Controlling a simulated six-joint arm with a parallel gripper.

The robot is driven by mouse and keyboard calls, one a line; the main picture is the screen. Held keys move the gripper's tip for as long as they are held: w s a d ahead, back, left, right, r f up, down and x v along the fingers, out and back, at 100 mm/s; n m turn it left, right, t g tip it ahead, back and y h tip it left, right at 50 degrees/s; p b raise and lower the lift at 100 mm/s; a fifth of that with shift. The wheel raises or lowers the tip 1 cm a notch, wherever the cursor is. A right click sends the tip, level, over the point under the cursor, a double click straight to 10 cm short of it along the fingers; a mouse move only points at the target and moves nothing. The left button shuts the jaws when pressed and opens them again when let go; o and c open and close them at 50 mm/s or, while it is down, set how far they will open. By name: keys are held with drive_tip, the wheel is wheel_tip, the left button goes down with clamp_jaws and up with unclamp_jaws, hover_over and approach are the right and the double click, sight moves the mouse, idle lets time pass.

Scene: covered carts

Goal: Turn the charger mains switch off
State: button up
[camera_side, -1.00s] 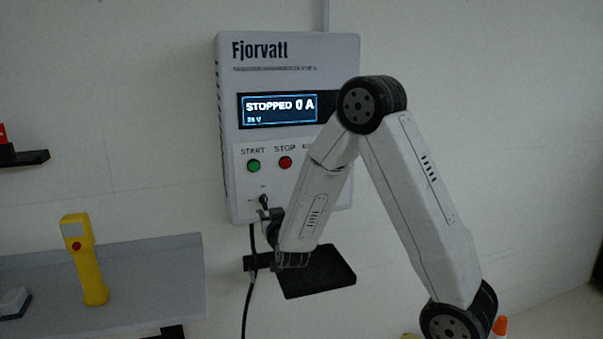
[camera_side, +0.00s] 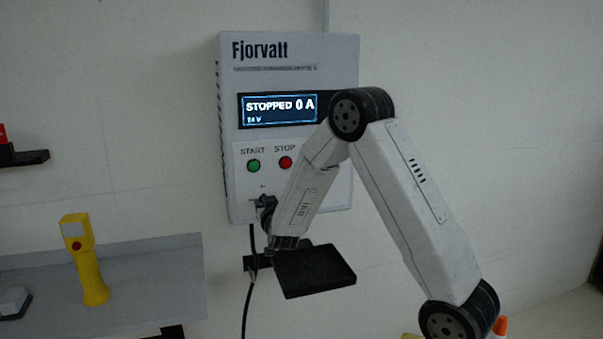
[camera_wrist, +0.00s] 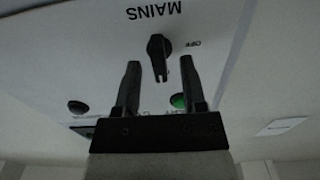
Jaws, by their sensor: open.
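The grey Fjorvatt charger (camera_side: 335,55) hangs on the wall, and its display (camera_side: 270,109) reads STOPPED 0 A. The black mains switch knob (camera_wrist: 158,45) shows upside down in the wrist view, with the word MAINS beyond it and an OFF mark to its right. My gripper (camera_wrist: 160,64) is open, its two fingers on either side of the knob with visible gaps. In the side view my gripper (camera_side: 266,203) is at the panel's lower left and mostly hides the knob. Whether the fingertips reach past the knob's face is unclear.
The green START button (camera_side: 254,166) and red STOP button (camera_side: 285,162) sit above the switch. A black shelf (camera_side: 315,271) and a hanging cable (camera_side: 248,300) are below. A yellow handheld device (camera_side: 87,270) stands on the grey ledge (camera_side: 150,258) at left.

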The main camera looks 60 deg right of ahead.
drive_tip(key=shift+w+d, duration=0.3)
drive_tip(key=shift+d, duration=0.05)
clamp_jaws()
